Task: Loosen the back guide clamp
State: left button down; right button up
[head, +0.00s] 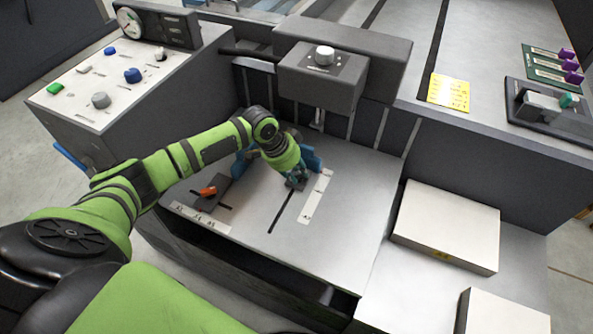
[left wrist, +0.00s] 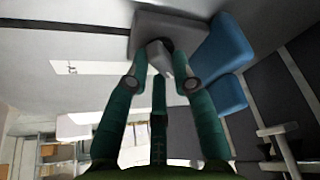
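My left gripper (head: 296,181) reaches down to the back of the grey feed table (head: 340,215), at the blue guide (head: 311,158). It hides most of the back guide clamp in the head view. The blue guide (left wrist: 222,52) stands right beside that block. Whether the fingertips press on the clamp is unclear. My right gripper is not in view.
The control panel (head: 125,75) stands at the left. A grey head unit with a white knob (head: 324,56) overhangs the back. White stacks (head: 447,224) lie at the right.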

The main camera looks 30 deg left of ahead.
pick_arm(q)
jog(key=shift+r+p, duration=0.1)
jog(key=shift+p, duration=0.4)
jog(key=n+y+p, duration=0.1)
jog(key=n+p, duration=0.1)
jog(key=p, duration=0.1)
jog(key=n+p, duration=0.3)
jog(key=p, duration=0.1)
jog(key=n+t+y+p, duration=0.1)
jog(key=n+p, duration=0.1)
jog(key=p, duration=0.1)
jog(key=shift+d+r+y, duration=0.15)
jog(key=shift+d+y, duration=0.15)
jog(key=shift+d, duration=0.05)
jog(key=shift+n+p, duration=0.6)
jog(key=shift+p, duration=0.05)
jog(key=n+y+p, duration=0.1)
jog(key=n, duration=0.1)
jog(key=shift+w+d+n+p, duration=0.1)
jog(key=shift+n+p, duration=0.3)
jog(key=shift+f+n+y, duration=0.2)
jog(key=shift+n+y, duration=0.3)
jog(key=shift+n, duration=0.4)
jog(key=n, duration=0.2)
jog(key=shift+w+f+n+g+y, duration=0.1)
jog(key=shift+w+n+g+y, duration=0.05)
jog(key=shift+n+g+y, duration=0.2)
jog(key=shift+w+n+g+y, duration=0.1)
jog(key=shift+n+g+y, duration=0.3)
jog(key=shift+n, duration=0.75)
